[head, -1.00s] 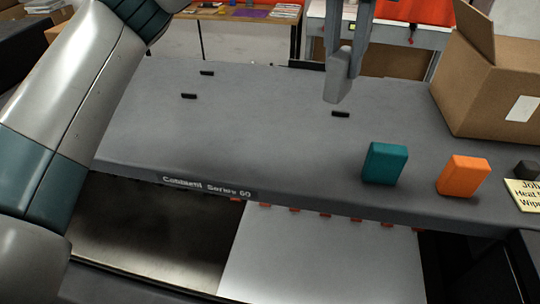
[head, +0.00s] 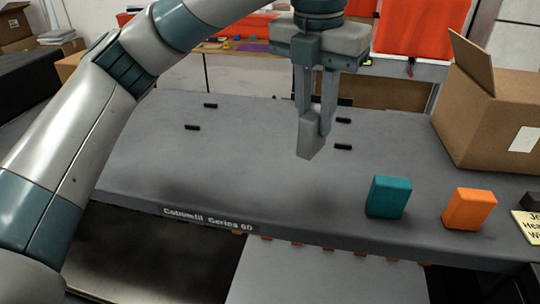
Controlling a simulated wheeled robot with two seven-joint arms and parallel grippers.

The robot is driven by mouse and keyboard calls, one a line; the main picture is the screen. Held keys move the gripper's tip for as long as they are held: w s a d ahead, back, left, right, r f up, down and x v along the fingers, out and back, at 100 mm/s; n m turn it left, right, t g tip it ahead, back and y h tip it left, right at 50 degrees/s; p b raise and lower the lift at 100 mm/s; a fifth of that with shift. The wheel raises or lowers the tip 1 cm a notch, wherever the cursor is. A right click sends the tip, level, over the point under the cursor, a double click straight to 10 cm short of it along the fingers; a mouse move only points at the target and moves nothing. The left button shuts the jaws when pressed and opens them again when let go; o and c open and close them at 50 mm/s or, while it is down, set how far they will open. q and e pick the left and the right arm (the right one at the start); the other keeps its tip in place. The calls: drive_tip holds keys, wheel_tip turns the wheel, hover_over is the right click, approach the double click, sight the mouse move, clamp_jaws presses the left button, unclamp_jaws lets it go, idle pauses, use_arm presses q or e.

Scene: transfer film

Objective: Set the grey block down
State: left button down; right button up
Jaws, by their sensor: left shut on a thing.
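My left gripper (head: 315,125) hangs fingers down over the grey machine top (head: 240,165), right of its middle. It is shut on the grey block (head: 311,140), which sticks out below the fingertips and is tilted. The block looks to be above the surface, but I cannot tell by how much. The fingers hide part of its upper end. My right gripper is not in view.
A teal block (head: 388,197) and an orange block (head: 469,209) stand near the front edge on the right. An open cardboard box (head: 490,110) is behind them. Several small black pieces lie on the top.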

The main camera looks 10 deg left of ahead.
use_arm(q)
drive_tip(key=s+a+f+p, duration=0.1)
drive_tip(key=s+a+f, duration=0.1)
drive_tip(key=a+f, duration=0.2)
drive_tip(key=a, duration=0.3)
drive_tip(key=shift+f+p, duration=0.15)
drive_tip(key=shift+p, duration=0.15)
drive_tip(key=shift+f+p, duration=0.65)
drive_tip(key=shift+f, duration=1.35)
drive_tip(key=shift+f, duration=0.1)
drive_tip(key=c, duration=1.5)
unclamp_jaws()
drive_tip(key=shift+c, duration=0.2)
